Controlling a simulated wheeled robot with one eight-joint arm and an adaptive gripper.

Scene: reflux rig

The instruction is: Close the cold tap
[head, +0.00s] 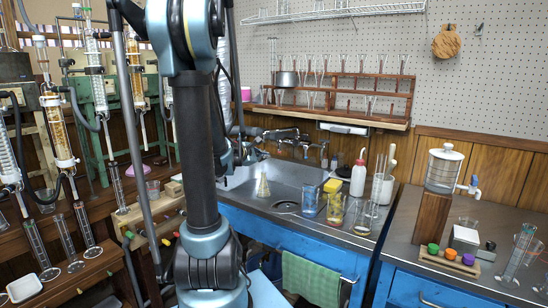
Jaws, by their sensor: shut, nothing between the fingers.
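The sink (240,194) is set in the counter behind my arm, at the middle of the head view. Its tap fittings (323,153) stand along the back edge below the wooden rack. They are small here, so I cannot tell which handle is the cold tap or whether it is open. My gripper (291,134) shows small and dark above the sink's back edge, close to the fittings. It is shut and empty. I cannot tell whether it touches a handle. My own arm hides the left part of the sink.
A glass flask (263,187) stands in the sink area. A wooden glassware rack (340,118) hangs above. Glass condensers (56,130) stand at left.

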